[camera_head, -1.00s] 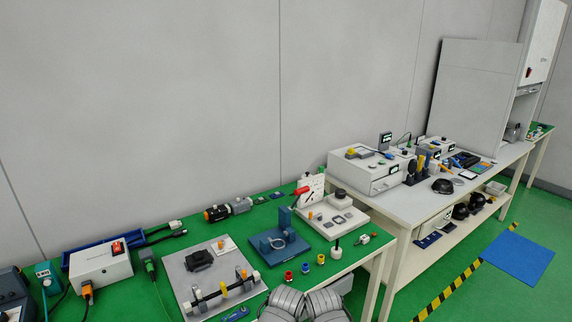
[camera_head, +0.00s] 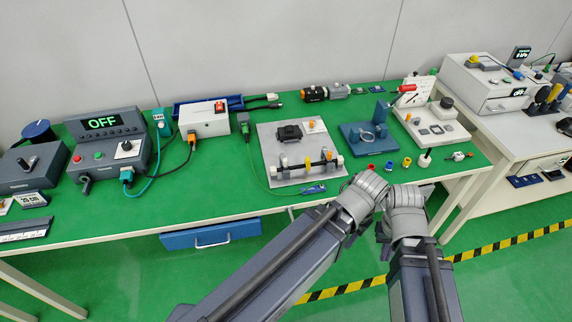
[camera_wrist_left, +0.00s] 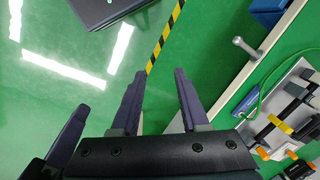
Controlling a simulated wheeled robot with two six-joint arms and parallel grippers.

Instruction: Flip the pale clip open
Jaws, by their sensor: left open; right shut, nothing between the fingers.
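The work plate (camera_head: 270,135) lies on the green table in the head view and carries a dark rod (camera_head: 300,168) with several small clips. A pale piece (camera_head: 340,161) is at the rod's right end; at this size I cannot tell whether it is the pale clip, or whether any clip is open. My left gripper (camera_wrist_left: 158,73) is open and empty in the left wrist view, over the floor beside the table edge. My right gripper (camera_head: 383,231) is a small dark shape in front of the table, shut and empty. Both grippers are apart from the plate.
A blue fixture (camera_head: 355,138) and a white panel box (camera_head: 432,130) stand right of the plate. A white switch box (camera_head: 205,121) and an OFF display unit (camera_head: 108,140) stand left. A blue drawer (camera_head: 210,235) hangs below the front edge. The green tabletop left of the plate is partly clear.

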